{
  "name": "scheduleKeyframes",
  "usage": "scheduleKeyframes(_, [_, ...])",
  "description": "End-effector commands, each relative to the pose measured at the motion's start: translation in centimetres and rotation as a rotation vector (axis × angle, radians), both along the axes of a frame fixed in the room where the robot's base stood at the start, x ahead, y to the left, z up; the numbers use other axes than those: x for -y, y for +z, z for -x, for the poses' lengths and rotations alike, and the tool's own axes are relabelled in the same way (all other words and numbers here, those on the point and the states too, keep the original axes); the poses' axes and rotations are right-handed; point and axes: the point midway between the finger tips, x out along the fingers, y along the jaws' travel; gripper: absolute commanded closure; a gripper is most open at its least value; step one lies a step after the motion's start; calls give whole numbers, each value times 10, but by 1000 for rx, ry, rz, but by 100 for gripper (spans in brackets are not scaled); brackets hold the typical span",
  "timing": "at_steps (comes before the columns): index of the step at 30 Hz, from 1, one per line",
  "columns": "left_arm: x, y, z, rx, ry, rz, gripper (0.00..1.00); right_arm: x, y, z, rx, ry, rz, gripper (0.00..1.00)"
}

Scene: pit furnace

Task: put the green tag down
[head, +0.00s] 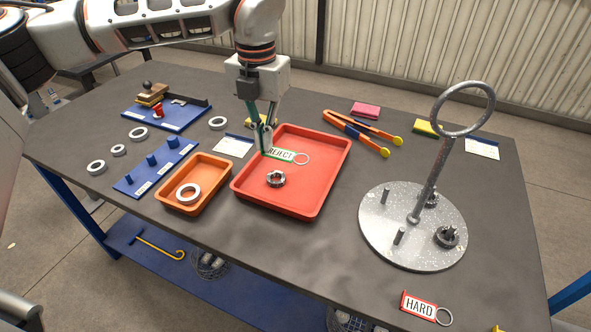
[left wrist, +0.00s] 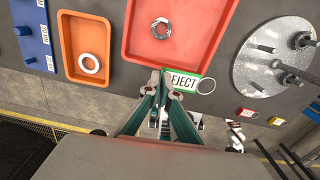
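My left gripper (head: 264,143) is shut on the tag's left end. In the left wrist view the tag (left wrist: 186,82) sticks out to the right from the fingertips (left wrist: 162,84), which hide its first letter. I cannot tell whether the tag touches the tray. A grey toothed part (head: 276,179) lies in the tray, apart from the tag. My right gripper is not in view.
An orange tray (head: 172,200) with a pale ring stands left of the red tray. A round metal stand (head: 375,236) with a tall ring-topped post is at right. Orange-handled tongs (head: 352,130) lie behind. A red HARD tag (head: 418,306) lies at the front edge. Bare tabletop lies in front.

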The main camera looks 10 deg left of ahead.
Motion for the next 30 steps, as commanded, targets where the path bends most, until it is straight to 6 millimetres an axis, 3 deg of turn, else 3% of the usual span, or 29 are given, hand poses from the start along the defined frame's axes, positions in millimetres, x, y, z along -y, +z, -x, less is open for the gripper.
scheduleKeyframes(12, [21, 31, -11, 4, 772, 11, 100, 0, 4, -1, 2, 0, -1, 100])
scheduleKeyframes(21, [30, 42, -13, 0, 1085, 14, 100, 0, 4, -1, 2, 1, 0, 100])
scheduleKeyframes(26, [30, 28, -13, -5, 1122, 10, 100, 0, 4, -1, 2, 1, 0, 100])
scheduleKeyframes(30, [30, -4, -12, -7, 1122, 9, 100, 0, 3, 0, 1, 0, 0, 100])
